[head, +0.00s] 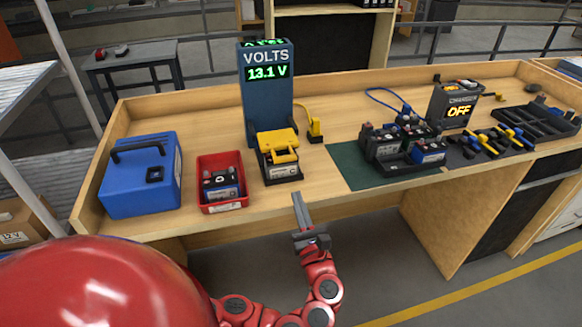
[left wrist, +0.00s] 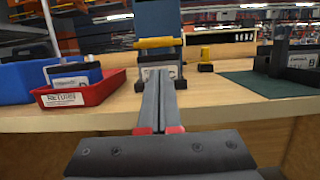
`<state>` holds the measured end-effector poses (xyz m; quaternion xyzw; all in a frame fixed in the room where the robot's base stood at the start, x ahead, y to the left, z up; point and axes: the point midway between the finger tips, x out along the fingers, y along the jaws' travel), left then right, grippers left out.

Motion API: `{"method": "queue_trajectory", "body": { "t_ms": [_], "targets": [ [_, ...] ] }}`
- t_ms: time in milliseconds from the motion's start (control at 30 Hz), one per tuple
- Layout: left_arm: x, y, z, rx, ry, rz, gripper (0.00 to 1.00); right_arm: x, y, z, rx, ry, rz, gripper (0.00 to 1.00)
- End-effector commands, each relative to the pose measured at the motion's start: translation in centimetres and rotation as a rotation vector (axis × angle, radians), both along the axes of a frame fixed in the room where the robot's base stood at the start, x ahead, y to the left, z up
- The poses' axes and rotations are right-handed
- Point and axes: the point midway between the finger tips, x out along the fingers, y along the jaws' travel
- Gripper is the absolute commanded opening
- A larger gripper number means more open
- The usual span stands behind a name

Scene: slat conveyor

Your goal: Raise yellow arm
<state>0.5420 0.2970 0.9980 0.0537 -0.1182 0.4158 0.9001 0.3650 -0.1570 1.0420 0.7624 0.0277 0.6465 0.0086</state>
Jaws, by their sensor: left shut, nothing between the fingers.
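The yellow arm (head: 278,140) lies lowered across the front of the blue tester, over a battery (head: 283,172) in the tester's dark cradle. In the left wrist view the yellow arm (left wrist: 157,43) is a horizontal bar ahead of the fingertips. The blue tester (head: 266,85) stands upright and its display reads "VOLTS 13.1 V". My left gripper (head: 298,198) is shut and empty, just in front of the bench edge, below the cradle and apart from the yellow arm. Its fingers (left wrist: 160,75) point toward the cradle in the left wrist view. My right gripper is out of view.
A red bin (head: 222,206) with a battery stands left of the cradle, beside a blue case (head: 142,185). A small yellow device (head: 314,124) sits right of the tester. A green mat (head: 350,168) with batteries lies further right. The bench front edge is clear.

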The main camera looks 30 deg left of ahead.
Motion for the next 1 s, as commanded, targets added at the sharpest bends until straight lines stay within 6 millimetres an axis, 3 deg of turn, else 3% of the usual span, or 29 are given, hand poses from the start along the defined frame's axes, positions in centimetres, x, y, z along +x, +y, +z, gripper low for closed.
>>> {"method": "queue_trajectory", "body": {
  "t_ms": [267, 700, 1000],
  "targets": [
    [0.8, 1.1, 0.6, -0.002, -0.002, 0.006, 0.00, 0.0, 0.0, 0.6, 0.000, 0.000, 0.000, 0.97],
    [5.4, 6.5, 2.4, -0.002, 0.000, 0.005, 0.00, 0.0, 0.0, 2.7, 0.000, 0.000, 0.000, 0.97],
    [6.3, 7.4, 2.5, -0.001, 0.000, 0.000, 0.00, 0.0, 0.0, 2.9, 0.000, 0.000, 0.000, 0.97]
  ]
}}
